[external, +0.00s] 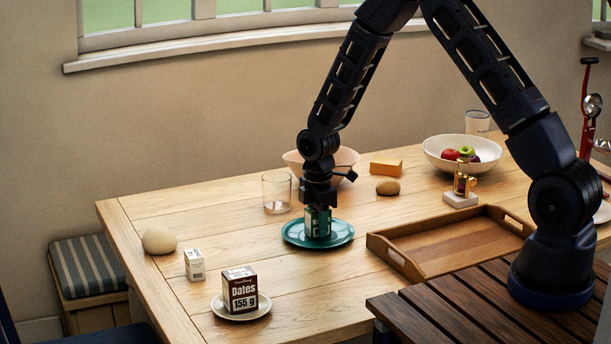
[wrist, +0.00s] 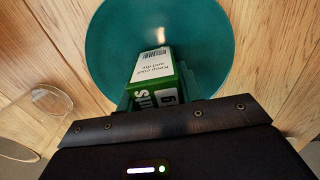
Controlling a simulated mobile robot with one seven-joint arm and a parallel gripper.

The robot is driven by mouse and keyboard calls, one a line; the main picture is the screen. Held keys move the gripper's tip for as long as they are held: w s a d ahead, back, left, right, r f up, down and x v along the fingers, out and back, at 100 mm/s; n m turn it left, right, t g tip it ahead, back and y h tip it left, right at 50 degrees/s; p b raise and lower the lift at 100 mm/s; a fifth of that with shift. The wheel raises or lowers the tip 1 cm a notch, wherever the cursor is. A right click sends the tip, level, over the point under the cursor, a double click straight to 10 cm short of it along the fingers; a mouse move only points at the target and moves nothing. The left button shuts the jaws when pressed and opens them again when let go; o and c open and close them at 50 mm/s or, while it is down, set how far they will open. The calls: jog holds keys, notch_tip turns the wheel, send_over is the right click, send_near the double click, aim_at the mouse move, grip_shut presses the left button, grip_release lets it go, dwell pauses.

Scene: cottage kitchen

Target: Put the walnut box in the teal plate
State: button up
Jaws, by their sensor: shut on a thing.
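The walnut box is a green box (external: 318,226) with white panels, and it also shows in the wrist view (wrist: 151,69) with a white top carrying a barcode and part of a large white word. My gripper (external: 318,206) points down and is shut on the box. The box is upright and over the middle of the teal plate (external: 342,236). Its lower end is at the plate's surface or just above it; I cannot tell which. In the wrist view the round teal plate (wrist: 205,35) lies behind the box.
A clear glass (external: 277,193) and a pinkish bowl (external: 345,157) stand close to my gripper. A wooden tray (external: 470,262) is just right of the plate. A dates box (external: 240,291) on a saucer, a small white box (external: 194,265) and a round bun (external: 159,240) are at left.

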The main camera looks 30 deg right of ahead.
jog(key=shift+f, duration=0.1)
jog(key=o, duration=1)
jog(key=shift+o, duration=0.2)
